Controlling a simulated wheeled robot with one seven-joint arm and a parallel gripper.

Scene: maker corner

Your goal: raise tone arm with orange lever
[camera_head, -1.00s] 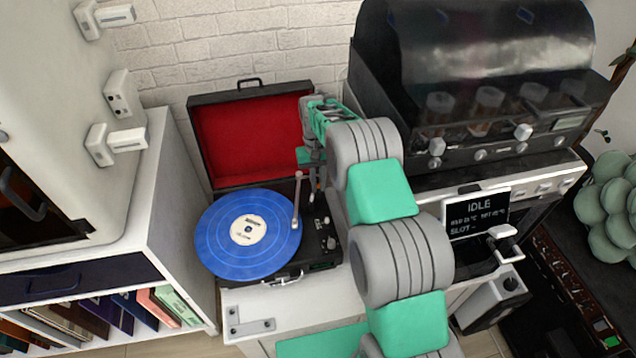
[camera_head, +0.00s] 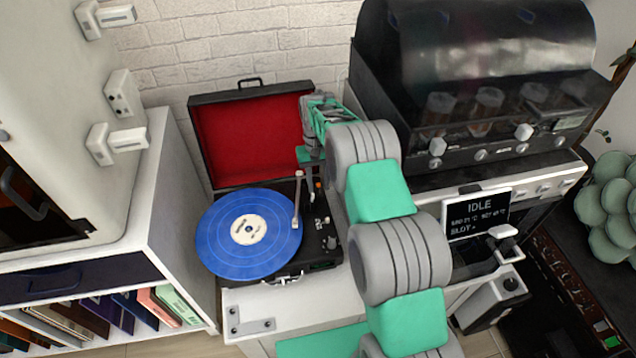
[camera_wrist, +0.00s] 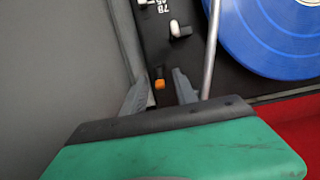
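The turntable (camera_head: 318,262) is a black open case with a red-lined lid. A blue record (camera_head: 222,240) lies on it. The silver tone arm (camera_head: 297,203) reaches over the record's right edge; whether its tip touches the record is too small to tell. It also shows in the wrist view (camera_wrist: 212,45). The small orange lever (camera_wrist: 159,84) stands between the tips of my gripper (camera_wrist: 158,88), with dark gaps on both sides. My gripper (camera_head: 314,184) is open, pointing down at the deck's back right, beside the tone arm's pivot.
A white knob-like switch (camera_wrist: 180,30) sits on the deck near my fingers. The red lid (camera_head: 250,135) stands open behind. A black machine with a domed cover (camera_head: 470,60) stands close on the right. A white shelf unit (camera_head: 170,190) is on the left.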

